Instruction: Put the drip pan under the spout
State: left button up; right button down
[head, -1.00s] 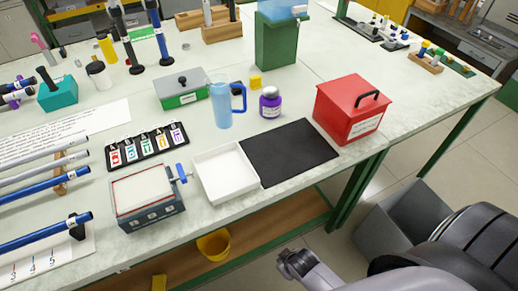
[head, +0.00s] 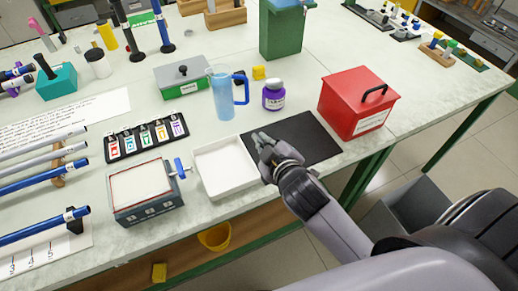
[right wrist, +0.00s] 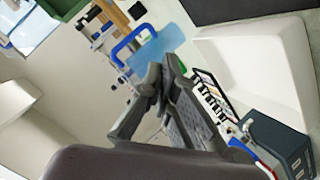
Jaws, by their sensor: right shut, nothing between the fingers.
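The drip pan, a shallow white rectangular tray (head: 222,172), lies flat and empty on the table. It also shows in the right wrist view (right wrist: 262,55). To its left stands a grey box (head: 145,192) with a pale top and a blue-handled spout (head: 181,167) on its right side. The pan's left edge is close to the spout; I cannot tell whether any of it is underneath. My right gripper (head: 261,139) is shut and empty, over the dark mat by the pan's right edge. Its fingers show in the right wrist view (right wrist: 160,85). My left gripper is out of view.
A black mat (head: 310,138) lies right of the pan, with a red box (head: 350,118) beyond it. A blue pitcher (head: 224,100), a purple jar (head: 273,100) and a card holder (head: 117,149) stand behind. The table's front edge is close.

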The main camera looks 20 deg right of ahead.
jog(key=w+a+r+n+t+y, duration=0.3)
jog(key=a+r+n+y, duration=0.25)
jog(key=r+n, duration=0.3)
jog(key=w+a+r+n+t+y, duration=0.25)
jog(key=a+r+n+y, duration=0.35)
jog(key=r, duration=0.3)
jog(key=s+a+f+n+g+y, duration=0.1)
jog(key=s+a+n+g+y, duration=0.25)
jog(key=a+n+g, duration=0.55)
jog(key=s+a+f+n+g+y, duration=0.1)
jog(key=s+a+n+g+y, duration=0.3)
jog(key=n, duration=1)
jog(key=w+d+f+n+g+h, duration=0.3)
jog(key=d+f+n+g+h, duration=0.3)
jog(key=d+f+n+h, duration=0.6)
jog(key=w+d+f+m+h, duration=0.1)
jog(key=w+d+f+h, duration=0.15)
jog(key=d, duration=0.65)
jog(key=w+d+f+m+h, duration=0.15)
jog(key=d+h, duration=0.25)
jog(key=d, duration=0.4)
jog(key=f, duration=0.3)
jog(key=f+p, duration=0.1)
jog(key=f, duration=0.2)
jog(key=s+f+p, duration=0.1)
jog(key=f, duration=0.2)
jog(key=a+p, duration=0.2)
jog(key=a, duration=0.1)
jog(key=shift+a+r, duration=0.15)
jog(key=shift+a, duration=0.4)
